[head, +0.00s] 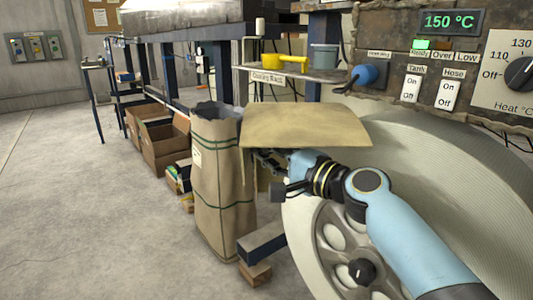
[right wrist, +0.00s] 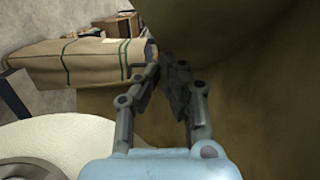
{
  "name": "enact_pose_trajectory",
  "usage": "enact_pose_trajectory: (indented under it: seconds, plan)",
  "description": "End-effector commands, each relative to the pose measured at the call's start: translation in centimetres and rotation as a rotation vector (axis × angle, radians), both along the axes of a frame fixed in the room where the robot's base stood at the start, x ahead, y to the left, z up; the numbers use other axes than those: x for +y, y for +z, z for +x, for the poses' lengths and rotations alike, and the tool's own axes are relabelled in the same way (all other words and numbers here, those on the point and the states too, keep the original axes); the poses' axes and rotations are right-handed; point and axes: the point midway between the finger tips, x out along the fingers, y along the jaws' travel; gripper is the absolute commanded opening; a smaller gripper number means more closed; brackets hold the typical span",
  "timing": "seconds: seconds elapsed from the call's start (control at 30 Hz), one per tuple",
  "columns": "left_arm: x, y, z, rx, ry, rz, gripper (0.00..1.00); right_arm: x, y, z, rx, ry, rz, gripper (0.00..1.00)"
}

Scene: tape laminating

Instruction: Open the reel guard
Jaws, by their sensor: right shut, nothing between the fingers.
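The reel guard (head: 305,125) is a tan panel over the upper left of the large pale reel (head: 450,170). Its top face shows in the head view, and part of its front edge hangs down on the left. My right gripper (head: 262,160) is just under the guard's front edge, partly hidden by my wrist. In the right wrist view its fingers (right wrist: 168,66) are shut with nothing between them. The guard's brown surface (right wrist: 255,85) fills the right side there, close to the fingers. I cannot tell whether they touch it. My left gripper is not in view.
A brown paper sack (head: 215,190) stands left of the guard, close to my right gripper. A shelf (head: 300,77) with a yellow pot and a control panel (head: 390,40) are behind. Cardboard boxes (head: 160,145) stand further left. The floor at left is clear.

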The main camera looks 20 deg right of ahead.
Motion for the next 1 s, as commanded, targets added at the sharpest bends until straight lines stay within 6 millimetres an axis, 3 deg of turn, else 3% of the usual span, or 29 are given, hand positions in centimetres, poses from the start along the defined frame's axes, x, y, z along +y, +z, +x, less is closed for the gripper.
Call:
enact_pose_trajectory:
  seconds: [0.2,0.5,1.0]
  plan:
    - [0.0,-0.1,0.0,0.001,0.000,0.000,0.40,0.3,0.0,0.4,-0.001,-0.001,0.002,0.00]
    - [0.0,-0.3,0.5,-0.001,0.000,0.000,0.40,3.6,0.0,3.5,-0.001,-0.001,0.000,0.00]
    - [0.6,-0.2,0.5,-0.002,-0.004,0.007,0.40,3.7,0.0,3.6,0.000,-0.001,-0.001,0.00]
